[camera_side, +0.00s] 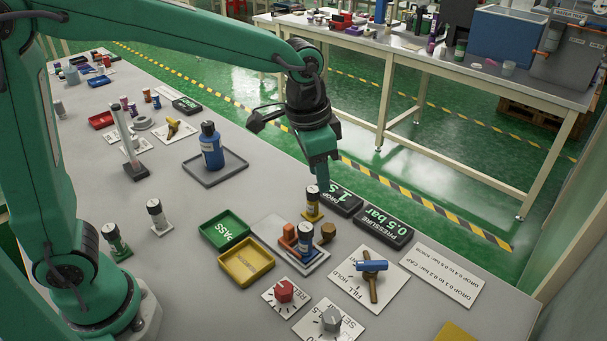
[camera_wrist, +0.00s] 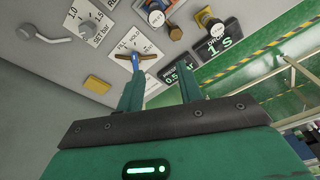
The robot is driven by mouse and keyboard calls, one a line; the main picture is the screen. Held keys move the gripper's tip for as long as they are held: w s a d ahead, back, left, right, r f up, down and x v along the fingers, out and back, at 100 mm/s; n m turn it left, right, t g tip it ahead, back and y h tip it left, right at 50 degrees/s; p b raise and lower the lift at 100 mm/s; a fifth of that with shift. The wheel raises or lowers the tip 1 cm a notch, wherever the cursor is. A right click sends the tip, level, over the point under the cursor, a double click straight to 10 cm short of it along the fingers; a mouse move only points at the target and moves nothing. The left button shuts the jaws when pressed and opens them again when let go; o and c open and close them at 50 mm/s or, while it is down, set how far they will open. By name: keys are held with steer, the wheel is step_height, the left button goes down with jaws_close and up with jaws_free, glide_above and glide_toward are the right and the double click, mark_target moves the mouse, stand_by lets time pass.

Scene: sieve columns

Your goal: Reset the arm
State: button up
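My gripper (camera_side: 321,172) hangs from my green arm over the test area, fingers pointing down, in the side view. It is above and close to a black-capped vial (camera_side: 312,198) on a yellow base; whether they touch cannot be told there. In the wrist view my gripper (camera_wrist: 160,66) has its two green fingers apart with nothing held between them. The blue-handled valve (camera_side: 371,266) on the FILL/HOLD plate stands to the right in the side view. It also shows beyond the fingers in the wrist view (camera_wrist: 135,60).
Displays reading 1 s (camera_side: 338,197) and 0.5 bar (camera_side: 384,229) stand near the table edge. A green PASS tray (camera_side: 224,230), a yellow tray (camera_side: 246,262), a red knob (camera_side: 284,290) and a grey knob (camera_side: 331,319) are nearby. A blue bottle (camera_side: 211,147) stands on a grey tray.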

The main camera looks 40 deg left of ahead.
steer(key=s+a+r+n+t, duration=0.3)
steer(key=s+a+n, duration=0.2)
steer(key=s+a, duration=0.9)
steer(key=s, duration=0.3)
steer(key=shift+a+n+t+y, duration=0.3)
steer(key=shift+a+n+t, duration=0.05)
steer(key=shift+n+t, duration=0.05)
